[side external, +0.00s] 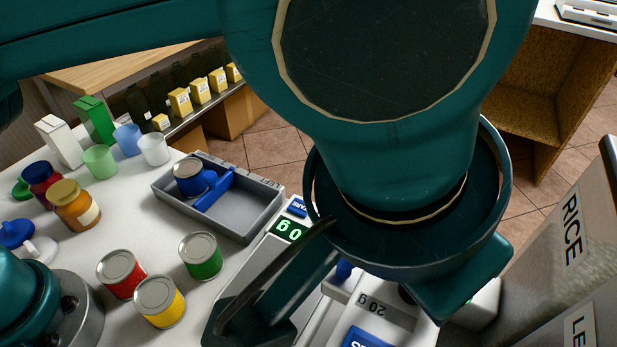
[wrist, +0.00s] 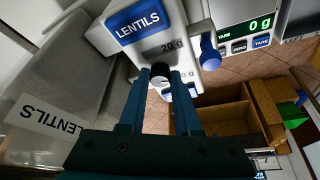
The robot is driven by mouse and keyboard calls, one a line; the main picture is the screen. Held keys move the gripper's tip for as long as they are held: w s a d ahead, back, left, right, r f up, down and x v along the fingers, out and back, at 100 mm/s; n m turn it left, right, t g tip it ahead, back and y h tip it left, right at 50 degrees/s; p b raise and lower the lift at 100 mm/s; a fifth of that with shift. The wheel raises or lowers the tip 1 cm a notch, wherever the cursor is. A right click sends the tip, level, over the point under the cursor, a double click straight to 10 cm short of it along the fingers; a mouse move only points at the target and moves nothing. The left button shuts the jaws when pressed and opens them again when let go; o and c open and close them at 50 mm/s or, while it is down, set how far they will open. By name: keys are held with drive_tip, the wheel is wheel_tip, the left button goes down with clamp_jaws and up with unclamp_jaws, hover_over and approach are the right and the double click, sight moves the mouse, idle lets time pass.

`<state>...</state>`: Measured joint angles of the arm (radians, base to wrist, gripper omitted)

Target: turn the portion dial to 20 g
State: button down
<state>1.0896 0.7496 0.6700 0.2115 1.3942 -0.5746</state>
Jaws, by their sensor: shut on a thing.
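The portion dial (wrist: 160,70), a small round black and white knob, sits on the white lentils dispenser (wrist: 180,22) in the wrist view. My gripper (wrist: 159,76) has one finger on each side of the dial and is shut on it. A "20 g" mark shows just above the dial, and a partly hidden mark ending in "0 g" shows lower right. I cannot tell which mark the dial points at. In the side view the dispenser (side external: 372,318) shows with its "20 g" mark upside down; my arm hides the dial and fingertips.
A blue knob (wrist: 209,54) sticks out beside the dispenser. The scale display (side external: 288,230) reads 0 g. A grey divided tray (side external: 248,221) holds a blue can. Red, yellow and green cans (side external: 200,256) stand on the white counter. Rice and lentils bins (side external: 570,240) stand at the right.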

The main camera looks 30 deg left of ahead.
drive_tip(key=shift+r+n, duration=0.1)
drive_tip(key=shift+n, duration=0.2)
drive_tip(key=c, duration=0.6)
unclamp_jaws()
